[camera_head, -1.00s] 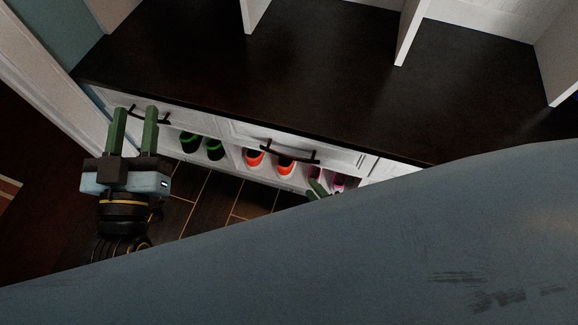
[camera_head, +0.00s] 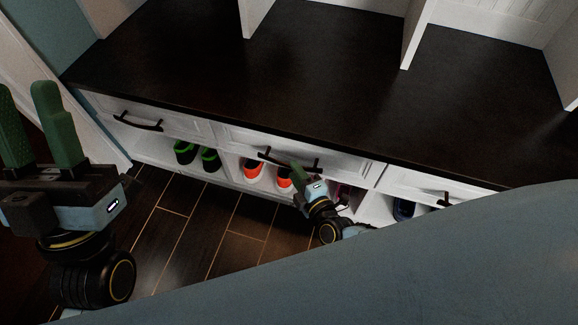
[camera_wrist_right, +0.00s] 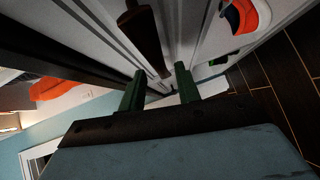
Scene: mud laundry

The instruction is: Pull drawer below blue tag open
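A white bench has drawers with dark bar handles: a left drawer (camera_head: 180,127), a middle drawer (camera_head: 345,168) and a right drawer (camera_head: 410,183). All three look shut. No blue tag shows. My right gripper (camera_head: 297,168) is at the middle drawer's handle (camera_head: 274,156), over its right part. In the right wrist view its green fingers (camera_wrist_right: 159,88) are apart, with a dark handle (camera_wrist_right: 146,38) just ahead and its end between them in the picture; contact is unclear. My left gripper (camera_head: 30,95) is open and empty at the left, away from the left drawer's handle (camera_head: 137,122).
Green shoes (camera_head: 197,158) and orange shoes (camera_head: 254,172) stand in open cubbies under the drawers. The dark bench top (camera_head: 230,70) is bare, with white dividers behind. The wooden floor (camera_head: 210,225) in front is clear. My own blue-grey body covers the lower right.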

